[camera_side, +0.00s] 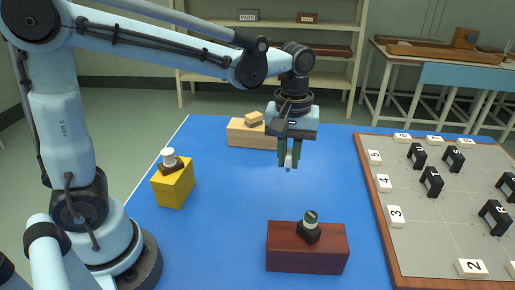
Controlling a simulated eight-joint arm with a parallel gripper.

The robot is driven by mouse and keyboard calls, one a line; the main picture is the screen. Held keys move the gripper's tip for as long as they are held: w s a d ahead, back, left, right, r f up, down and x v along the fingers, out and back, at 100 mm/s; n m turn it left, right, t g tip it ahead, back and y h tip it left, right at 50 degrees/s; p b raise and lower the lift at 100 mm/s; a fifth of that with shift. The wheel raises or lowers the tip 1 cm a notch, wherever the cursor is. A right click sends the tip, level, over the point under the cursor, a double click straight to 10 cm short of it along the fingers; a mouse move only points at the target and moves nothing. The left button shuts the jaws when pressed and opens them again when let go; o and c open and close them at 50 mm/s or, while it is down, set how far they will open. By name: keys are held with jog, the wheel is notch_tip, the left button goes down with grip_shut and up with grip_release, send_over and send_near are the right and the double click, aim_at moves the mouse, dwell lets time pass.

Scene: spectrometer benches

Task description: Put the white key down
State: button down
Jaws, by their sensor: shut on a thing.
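My gripper (289,164) points down above the blue mat (225,235). It is shut on a small pale piece, the white key (289,161), which shows between the fingertips. Most of the key is hidden by the fingers. The key hangs in the air, apart from the blocks around it.
A yellow block (173,188) carries a white-knobbed piece on a dark base. A dark red block (307,252) bears a black piece with a round top. A pale wooden block (250,138) stands behind. A grey board (445,230) with black pieces and numbered tiles lies right.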

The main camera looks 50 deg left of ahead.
jog(key=w+d, duration=0.3)
jog(key=d, duration=1.1)
jog(key=shift+n, duration=0.3)
jog(key=w+a+f, duration=0.3)
jog(key=w+f, duration=0.1)
jog(key=w+a+f, duration=0.3)
jog(key=w+a, duration=0.1)
jog(key=shift+w+a+f, duration=0.15)
jog(key=shift+a+f, duration=0.1)
jog(key=shift+f, duration=2.1)
jog(key=shift+f, duration=0.15)
jog(key=c, duration=1.1)
grip_release()
